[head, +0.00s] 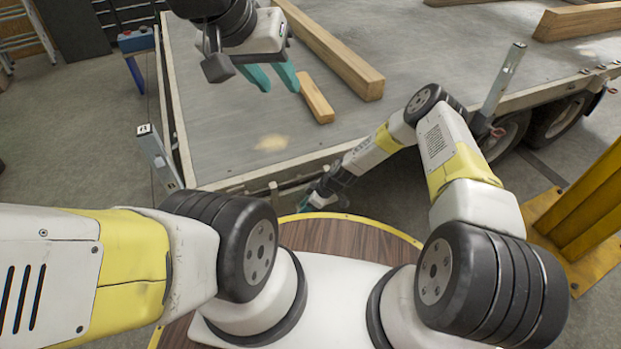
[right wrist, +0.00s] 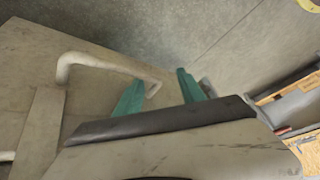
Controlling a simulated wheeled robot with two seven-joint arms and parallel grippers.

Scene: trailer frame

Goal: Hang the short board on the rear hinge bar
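The short board (head: 316,98) lies flat on the trailer bed near its rear edge. My left gripper (head: 281,90) hangs over the bed just left of the board, its teal fingers spread and empty. I cannot tell whether the right finger touches the board. My right gripper (head: 316,201) is low at the trailer's rear edge, partly hidden in the head view. In the right wrist view its teal fingers (right wrist: 161,77) are apart. A pale bent bar (right wrist: 105,64), seemingly the rear hinge bar, has its end between or just behind these fingers; contact is unclear.
A longer beam (head: 335,60) lies on the bed (head: 220,110) beside the short board, with more beams (head: 580,20) at the far right. Upright posts stand at the rear corners, left (head: 158,155) and right (head: 500,80). A yellow stand (head: 590,215) is at right. The bed's left part is clear.

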